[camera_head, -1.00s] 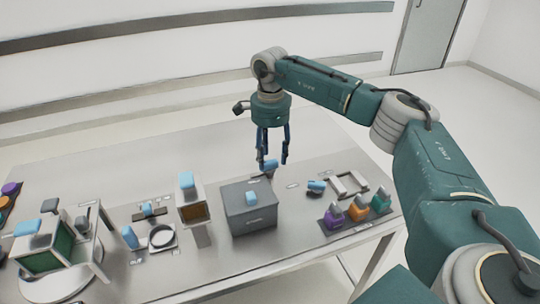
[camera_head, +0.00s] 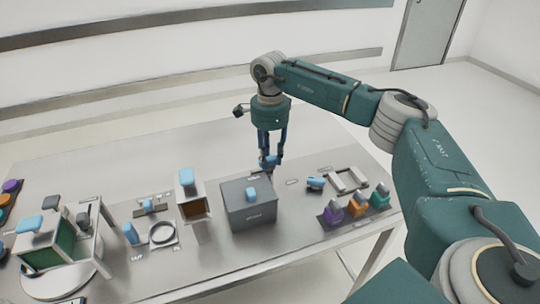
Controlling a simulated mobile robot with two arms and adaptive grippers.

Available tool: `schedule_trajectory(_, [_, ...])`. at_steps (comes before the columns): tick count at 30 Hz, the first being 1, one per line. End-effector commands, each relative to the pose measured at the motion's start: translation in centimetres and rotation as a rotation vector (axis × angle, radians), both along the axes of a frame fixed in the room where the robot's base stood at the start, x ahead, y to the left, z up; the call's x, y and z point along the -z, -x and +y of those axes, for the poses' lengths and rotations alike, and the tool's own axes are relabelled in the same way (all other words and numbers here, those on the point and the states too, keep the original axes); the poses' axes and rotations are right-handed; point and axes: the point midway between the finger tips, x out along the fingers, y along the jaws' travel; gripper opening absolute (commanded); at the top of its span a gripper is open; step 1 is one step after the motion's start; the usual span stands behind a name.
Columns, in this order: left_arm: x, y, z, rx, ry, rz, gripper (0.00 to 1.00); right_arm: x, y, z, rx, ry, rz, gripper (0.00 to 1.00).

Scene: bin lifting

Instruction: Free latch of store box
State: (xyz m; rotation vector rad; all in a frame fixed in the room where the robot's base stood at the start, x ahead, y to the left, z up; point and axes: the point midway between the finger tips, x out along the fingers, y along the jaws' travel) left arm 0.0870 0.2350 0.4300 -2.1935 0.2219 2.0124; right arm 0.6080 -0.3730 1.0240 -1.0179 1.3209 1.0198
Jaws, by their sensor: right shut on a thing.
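The store box is a grey box (camera_head: 252,215) with a blue handle (camera_head: 251,194) on its lid, standing on the table in the head view. A small blue piece (camera_head: 269,161), which looks like the latch, is at the box's back right. My right gripper (camera_head: 271,165) points down behind the box and is shut on this blue piece. The lower part of the piece and its link to the box are hard to make out. My left gripper is not in view.
The steel table (camera_head: 110,190) carries a brown-fronted box (camera_head: 193,207) left of the grey box. A small blue-topped part (camera_head: 315,183), a pale frame (camera_head: 347,180) and a tray with coloured blocks (camera_head: 357,207) are to the right. The back of the table is clear.

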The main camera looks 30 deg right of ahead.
Motion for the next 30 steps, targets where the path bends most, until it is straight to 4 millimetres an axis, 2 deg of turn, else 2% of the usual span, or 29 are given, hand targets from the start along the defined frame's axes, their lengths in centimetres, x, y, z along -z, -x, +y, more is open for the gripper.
schedule_trajectory(11, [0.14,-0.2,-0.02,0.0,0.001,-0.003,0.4,-0.14,-0.21,0.19,0.214,-0.002,-0.004,0.02])
schedule_trajectory(30, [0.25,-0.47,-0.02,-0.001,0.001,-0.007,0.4,-0.27,-0.55,0.43,0.821,-0.002,-0.006,0.02])
